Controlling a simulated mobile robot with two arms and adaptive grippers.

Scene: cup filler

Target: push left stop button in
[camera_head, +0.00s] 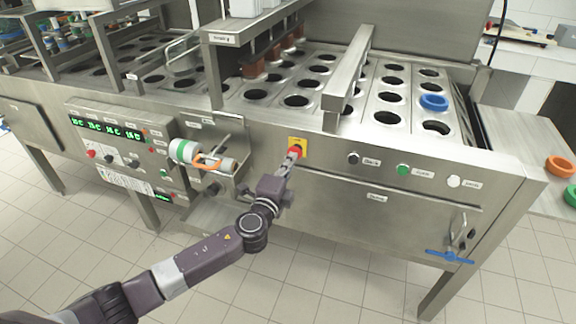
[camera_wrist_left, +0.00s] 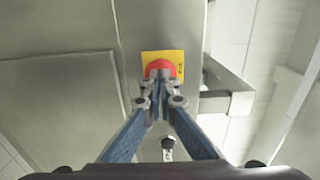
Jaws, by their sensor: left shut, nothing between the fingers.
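The red stop button (camera_head: 297,149) sits on a yellow plate (camera_head: 303,142) on the steel front of the machine. My left gripper (camera_head: 291,156) is shut and empty, with its fingertips right at the button. In the left wrist view, the red button (camera_wrist_left: 160,66) shows on its yellow plate (camera_wrist_left: 176,56), straight beyond the closed fingertips (camera_wrist_left: 160,82). The fingertips cover the button's lower part. I cannot tell whether they touch it or how far in it is. My right gripper is in neither view.
A control panel (camera_head: 88,141) with green displays is at the left. A roll with green bands (camera_head: 184,151) sticks out left of my gripper. Black (camera_head: 353,158), green (camera_head: 403,169) and white (camera_head: 453,181) buttons are to the right. A metal rail (camera_head: 349,70) juts above.

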